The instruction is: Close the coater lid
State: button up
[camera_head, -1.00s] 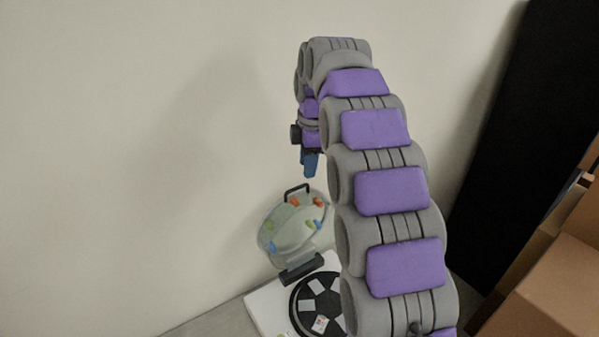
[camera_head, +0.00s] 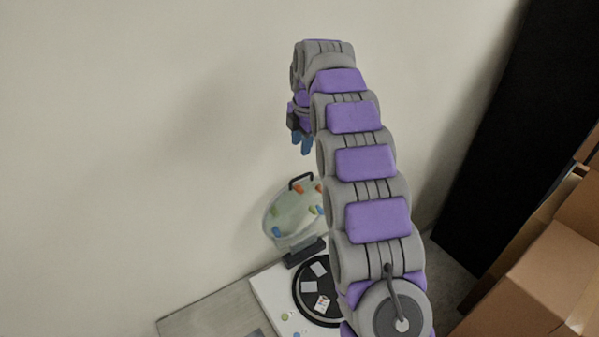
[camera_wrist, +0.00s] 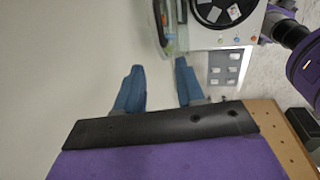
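The coater has a white base (camera_head: 268,291) with a black round plate (camera_head: 306,285) that carries pale square pieces. Its clear round lid (camera_head: 288,217) stands raised and tilted open at the back, with coloured knobs and a black handle (camera_head: 300,181) on top. My gripper (camera_head: 302,146) is above the lid, apart from it, with blue fingers pointing down. In the wrist view my gripper (camera_wrist: 157,76) has its two fingers spread with nothing between them. The lid (camera_wrist: 167,28) shows edge-on beyond the fingers, beside the black plate (camera_wrist: 217,8). My arm hides the coater's right side in the head view.
A plain wall (camera_head: 120,130) rises behind and to the left. Cardboard boxes (camera_head: 515,290) and a tall black panel (camera_head: 510,130) stand to the right. A surface (camera_head: 215,315) lies left of the coater. A panel with pale squares (camera_wrist: 223,70) shows in the wrist view.

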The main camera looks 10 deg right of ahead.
send_near(299, 177)
jog(key=f, duration=0.2)
jog(key=f+p, duration=0.1)
jog(key=f, duration=0.1)
jog(key=w+f, duration=0.1)
jog(key=f, duration=0.1)
jog(key=shift+w+d+f, duration=0.1)
jog(key=shift+d+f, duration=0.15)
jog(key=shift+w+a+f+p, duration=0.1)
jog(key=shift+a+f+p, duration=0.2)
jog(key=shift+a+f, duration=0.4)
jog(key=shift+a, duration=0.45)
jog(key=shift+d, duration=0.9)
jog(key=c, duration=0.5)
grip_shut()
jog(key=shift+a, duration=0.3)
